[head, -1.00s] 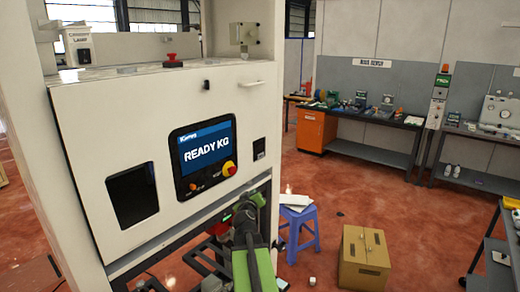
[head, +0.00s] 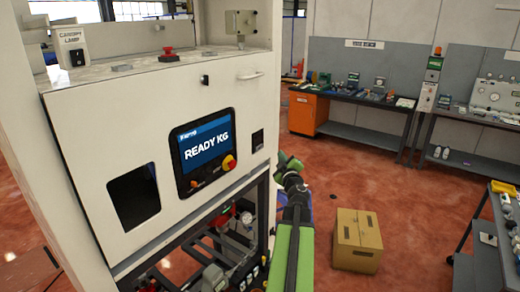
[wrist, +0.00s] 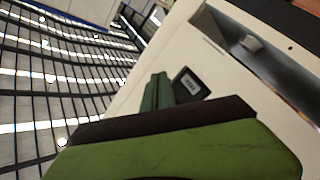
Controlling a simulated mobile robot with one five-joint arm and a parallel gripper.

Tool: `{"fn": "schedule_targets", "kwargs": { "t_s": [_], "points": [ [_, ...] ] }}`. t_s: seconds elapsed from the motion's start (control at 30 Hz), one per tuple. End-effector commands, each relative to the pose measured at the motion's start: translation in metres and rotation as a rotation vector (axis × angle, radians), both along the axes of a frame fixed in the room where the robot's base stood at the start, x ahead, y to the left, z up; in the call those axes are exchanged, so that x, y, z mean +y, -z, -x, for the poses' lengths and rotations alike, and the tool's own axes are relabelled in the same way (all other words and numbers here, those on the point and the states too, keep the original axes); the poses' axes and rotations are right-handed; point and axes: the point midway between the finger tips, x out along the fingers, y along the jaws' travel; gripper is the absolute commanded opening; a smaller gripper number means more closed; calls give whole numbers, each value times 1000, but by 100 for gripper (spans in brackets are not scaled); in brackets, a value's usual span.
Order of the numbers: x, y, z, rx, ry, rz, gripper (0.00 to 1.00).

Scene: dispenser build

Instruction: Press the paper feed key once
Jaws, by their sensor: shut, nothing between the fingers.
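The white dispenser cabinet (head: 75,150) fills the left of the head view. Its dark panel has a lit blue screen (head: 204,147) reading "READY KG", with a red and yellow knob (head: 229,162) and a small orange control (head: 195,184) below. A small black panel (head: 257,140) sits right of the screen. I cannot tell which part is the paper feed key. My gripper (head: 289,162) is shut and empty, just right of the cabinet's front edge. In the wrist view its green fingers (wrist: 157,92) show near a small dark labelled part (wrist: 190,85) on a pale surface.
A red button (head: 168,55) and a canopy lamp box (head: 72,48) are on the cabinet's top. The open lower frame (head: 225,235) holds pipes and fittings. A cardboard box (head: 357,240) stands on the red floor at right. Benches line the back wall.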

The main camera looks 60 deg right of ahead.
Motion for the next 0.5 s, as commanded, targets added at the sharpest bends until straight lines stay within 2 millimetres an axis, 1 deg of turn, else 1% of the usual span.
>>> {"fn": "schedule_targets", "kwargs": {
  "t_s": [0.03,0.3,0.5],
  "points": [
    [-1,0,-9,0,-3,0,0],
    [-2,0,-47,0,0,0,0],
    [-2,0,-65,0,1,0,0]
  ]
}}
